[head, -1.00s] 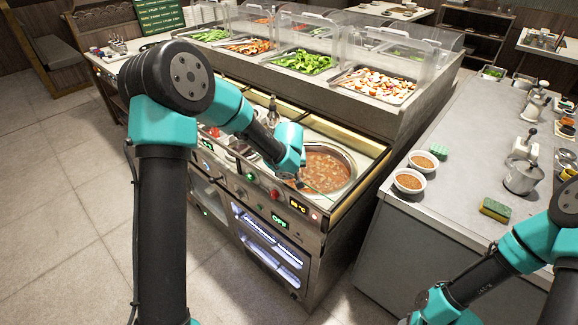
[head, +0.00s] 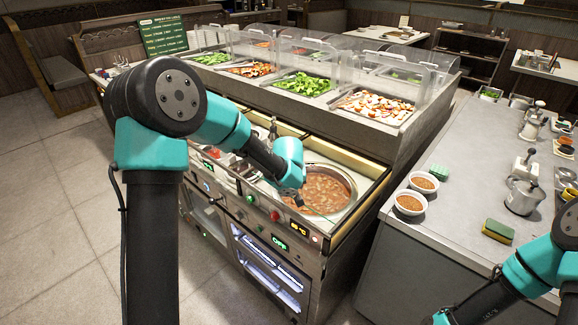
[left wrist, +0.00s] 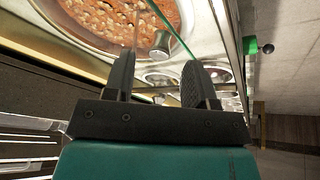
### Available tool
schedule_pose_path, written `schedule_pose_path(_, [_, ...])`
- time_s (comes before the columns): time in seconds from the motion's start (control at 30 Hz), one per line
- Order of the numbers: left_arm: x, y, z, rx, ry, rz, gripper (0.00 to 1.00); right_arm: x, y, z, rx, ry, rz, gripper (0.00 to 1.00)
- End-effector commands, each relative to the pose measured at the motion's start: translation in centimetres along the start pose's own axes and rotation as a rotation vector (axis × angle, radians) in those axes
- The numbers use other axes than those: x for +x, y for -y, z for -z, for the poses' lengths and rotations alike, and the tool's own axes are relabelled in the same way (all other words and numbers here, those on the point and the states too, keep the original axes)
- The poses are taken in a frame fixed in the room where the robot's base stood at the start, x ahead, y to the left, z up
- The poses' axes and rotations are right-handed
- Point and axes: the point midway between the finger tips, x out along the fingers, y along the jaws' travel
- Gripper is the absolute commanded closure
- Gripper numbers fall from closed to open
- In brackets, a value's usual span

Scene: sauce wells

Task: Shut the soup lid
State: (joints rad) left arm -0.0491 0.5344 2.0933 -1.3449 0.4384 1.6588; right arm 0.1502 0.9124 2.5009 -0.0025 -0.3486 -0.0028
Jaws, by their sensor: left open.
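The soup well (head: 350,181) is a round steel pot set in the counter, with reddish-brown chunky soup (head: 325,188) showing. A thin green line (head: 318,214) by its front edge may be the rim of a clear lid; the lid itself is hard to make out. My left gripper (left wrist: 157,68) is open and empty, close to the well's front side.
Food trays (head: 303,84) under clear guards stand behind the well. The counter's front panel has knobs and lit displays (head: 279,243). A side counter (head: 458,205) at right holds two bowls (head: 410,203), a sponge (head: 498,231) and a metal pot (head: 524,197).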

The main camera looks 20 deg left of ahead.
Motion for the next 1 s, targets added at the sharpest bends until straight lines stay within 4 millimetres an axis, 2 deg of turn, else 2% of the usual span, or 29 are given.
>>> schedule_pose_path(0.1, [-2.5,-0.1,0.0,0.000,-0.003,-0.002,0.49,0.0,0.0,0.0,0.000,0.000,0.000,0.57])
schedule_pose_path(0.6, [-11.8,0.0,0.0,0.000,-0.003,-0.002,0.49,0.0,0.0,0.0,0.000,0.000,0.000,0.57])
schedule_pose_path(0.8, [-13.6,0.0,0.0,0.000,-0.001,-0.001,0.49,0.0,0.0,0.0,0.000,0.000,0.000,0.57])
schedule_pose_path(1.0, [-13.8,0.0,0.0,0.000,0.000,0.000,0.49,0.0,0.0,0.0,0.000,0.000,0.000,0.57])
